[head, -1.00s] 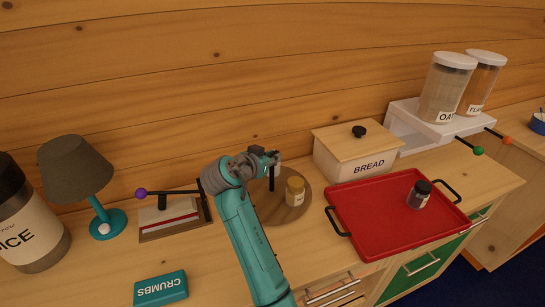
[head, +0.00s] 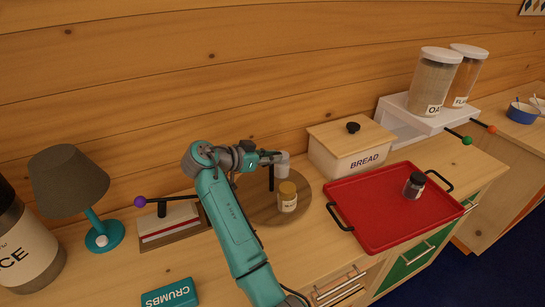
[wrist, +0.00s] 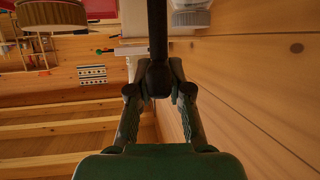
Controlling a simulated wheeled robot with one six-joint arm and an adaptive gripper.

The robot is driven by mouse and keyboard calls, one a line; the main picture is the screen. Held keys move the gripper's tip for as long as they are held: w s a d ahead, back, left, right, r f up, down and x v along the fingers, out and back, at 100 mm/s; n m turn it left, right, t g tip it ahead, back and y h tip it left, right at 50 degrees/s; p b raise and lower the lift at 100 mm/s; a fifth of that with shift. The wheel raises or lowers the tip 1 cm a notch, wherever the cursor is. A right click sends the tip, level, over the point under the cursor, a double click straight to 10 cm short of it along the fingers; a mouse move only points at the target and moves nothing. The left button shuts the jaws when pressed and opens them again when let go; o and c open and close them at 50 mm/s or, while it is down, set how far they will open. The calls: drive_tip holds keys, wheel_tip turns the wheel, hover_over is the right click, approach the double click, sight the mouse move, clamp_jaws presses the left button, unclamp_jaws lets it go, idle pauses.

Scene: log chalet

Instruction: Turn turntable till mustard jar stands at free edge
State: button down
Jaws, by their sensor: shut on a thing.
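The turntable (head: 262,211) is a round brown wooden disc on the counter, left of the bread box. The mustard jar (head: 287,199), with a yellow-brown lid and pale label, stands upright on its right part. A thin black post (head: 271,180) rises from the disc, behind and left of the jar. My gripper (wrist: 158,84) is shut around the round knob on a black bar in the wrist view, seemingly this post. In the head view my arm's end is above the post, and the fingers are hard to make out.
The bread box (head: 349,164) stands close to the disc's right. A red tray (head: 387,226) holding a dark jar (head: 414,186) lies farther right. The log wall is behind.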

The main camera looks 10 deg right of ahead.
drive_tip(key=shift+f+m+g, duration=0.1)
drive_tip(key=shift+m+g, duration=0.5)
drive_tip(key=shift+g, duration=0.2)
drive_tip(key=c, duration=1.1)
unclamp_jaws()
drive_tip(key=v, duration=1.2)
drive_tip(key=shift+a+f, duration=0.1)
drive_tip(key=shift+f, duration=0.05)
